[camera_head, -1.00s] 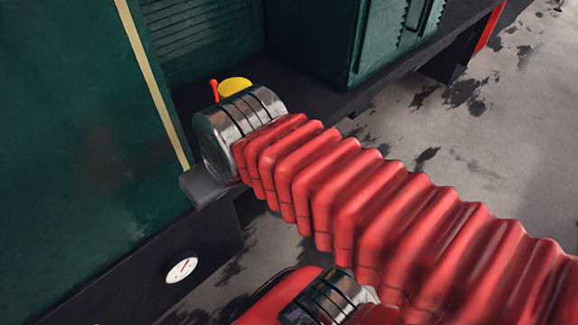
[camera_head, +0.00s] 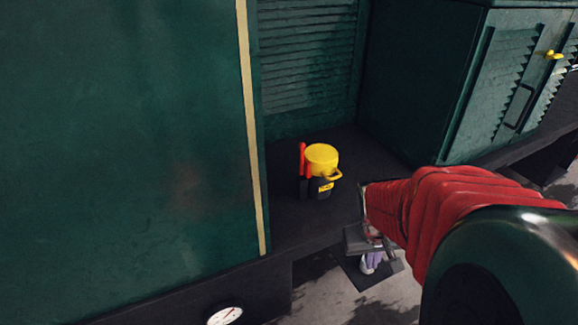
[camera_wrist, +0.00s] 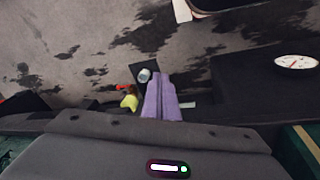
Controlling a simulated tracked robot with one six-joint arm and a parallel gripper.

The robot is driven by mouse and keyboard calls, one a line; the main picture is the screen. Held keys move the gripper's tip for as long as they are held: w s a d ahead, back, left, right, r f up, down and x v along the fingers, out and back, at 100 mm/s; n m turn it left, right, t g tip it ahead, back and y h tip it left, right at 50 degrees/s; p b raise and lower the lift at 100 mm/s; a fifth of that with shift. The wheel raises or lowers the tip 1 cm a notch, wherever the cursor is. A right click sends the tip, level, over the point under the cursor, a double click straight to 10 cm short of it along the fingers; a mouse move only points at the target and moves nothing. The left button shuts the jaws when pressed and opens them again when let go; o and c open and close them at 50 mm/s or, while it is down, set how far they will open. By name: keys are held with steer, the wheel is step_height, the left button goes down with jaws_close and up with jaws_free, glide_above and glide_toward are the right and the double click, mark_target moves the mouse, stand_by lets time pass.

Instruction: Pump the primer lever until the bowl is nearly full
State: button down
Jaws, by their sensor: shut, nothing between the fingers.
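The primer stands on the dark ledge of the green tram, with a black base (camera_head: 317,189), an upright red lever (camera_head: 303,160) on its left and a yellow bowl (camera_head: 322,157) on top. I cannot see how full the bowl is. My gripper (camera_head: 374,259) is to the right of the primer and lower in the head view, apart from it, partly hidden by my red-sleeved arm. In the wrist view the two lavender fingers (camera_wrist: 160,96) are together with nothing between them. A small red and yellow thing (camera_wrist: 129,100) shows left of them; I cannot tell whether it is the primer.
A green cabinet (camera_head: 400,85) stands behind and right of the primer. A green wall with a cream stripe (camera_head: 252,130) rises on its left. A dial (camera_head: 225,315) sits below the ledge. A dark square (camera_wrist: 136,70) with a pale cylinder (camera_wrist: 145,75) lies on the stained ground.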

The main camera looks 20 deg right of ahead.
steer(key=s+d+f+n+t, duration=0.1)
steer(key=s+d+f, duration=0.1)
steer(key=d+f, duration=0.65)
steer(key=s+d+f+n+t, duration=0.1)
steer(key=s+d+f+t, duration=0.1)
steer(key=d+f, duration=0.65)
steer(key=w+a+r+n+t+y, duration=0.2)
steer(key=w+a+r+n+t, duration=0.2)
steer(key=w+a+t, duration=0.4)
steer(key=w+r+t, duration=0.1)
steer(key=w+t, duration=0.1)
steer(key=t, duration=0.1)
steer(key=shift+w+a+r+n, duration=0.2)
steer(key=shift+a+r+n, duration=0.1)
steer(key=shift+r, duration=0.1)
steer(key=shift+w, duration=0.1)
